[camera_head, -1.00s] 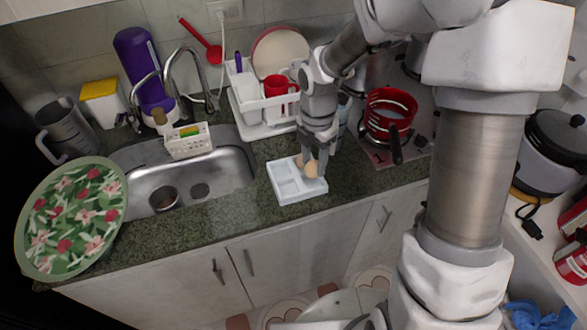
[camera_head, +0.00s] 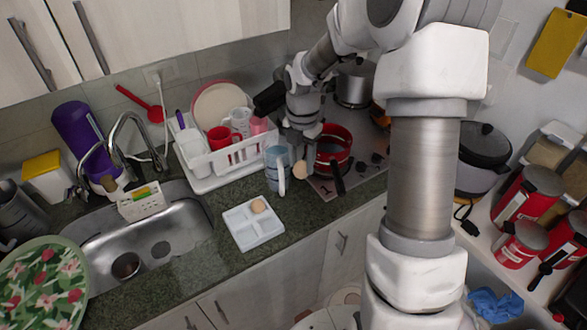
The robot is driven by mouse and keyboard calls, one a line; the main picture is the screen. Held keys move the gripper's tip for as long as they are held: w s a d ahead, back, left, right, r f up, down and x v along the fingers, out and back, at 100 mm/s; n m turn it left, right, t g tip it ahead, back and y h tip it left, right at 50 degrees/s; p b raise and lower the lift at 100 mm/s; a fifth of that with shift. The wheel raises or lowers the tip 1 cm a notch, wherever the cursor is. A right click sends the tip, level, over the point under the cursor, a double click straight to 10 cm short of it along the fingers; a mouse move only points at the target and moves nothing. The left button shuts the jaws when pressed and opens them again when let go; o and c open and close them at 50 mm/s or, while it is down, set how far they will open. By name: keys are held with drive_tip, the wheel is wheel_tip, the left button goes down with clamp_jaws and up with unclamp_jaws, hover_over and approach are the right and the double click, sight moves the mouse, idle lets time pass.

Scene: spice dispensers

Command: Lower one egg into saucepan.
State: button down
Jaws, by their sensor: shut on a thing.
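My gripper (camera_head: 299,160) is shut on a light brown egg (camera_head: 299,169), which hangs below the fingers. The red saucepan (camera_head: 341,163) stands just right of the gripper in the picture, on the stove top, its dark handle pointing toward the front. The held egg shows beside the saucepan's left side, not inside it; its exact height over the counter is hard to tell. A white egg tray (camera_head: 262,232) lies on the counter, lower left of the gripper, with another egg (camera_head: 258,206) in its back right compartment. The gripper and wrist hide part of the saucepan's left side.
A clear measuring jug (camera_head: 274,172) stands close left of the held egg. A white dish rack (camera_head: 205,172) with a plate and cups is behind the tray, and the sink (camera_head: 190,235) is left. A steel pot (camera_head: 354,86) stands behind the saucepan.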

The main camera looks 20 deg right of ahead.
drive_tip(key=w+d+r+p, duration=0.3)
drive_tip(key=w+d, duration=1.1)
drive_tip(key=w, duration=0.3)
drive_tip(key=shift+d+r, duration=0.2)
drive_tip(key=shift+d, duration=0.1)
drive_tip(key=shift+f, duration=0.1)
idle(0.3)
wheel_tip(320, 180, down, 10)
drive_tip(key=b, duration=0.5)
idle(1.1)
drive_tip(key=shift+f+b, duration=1.25)
drive_tip(key=shift+f, duration=0.95)
idle(1.2)
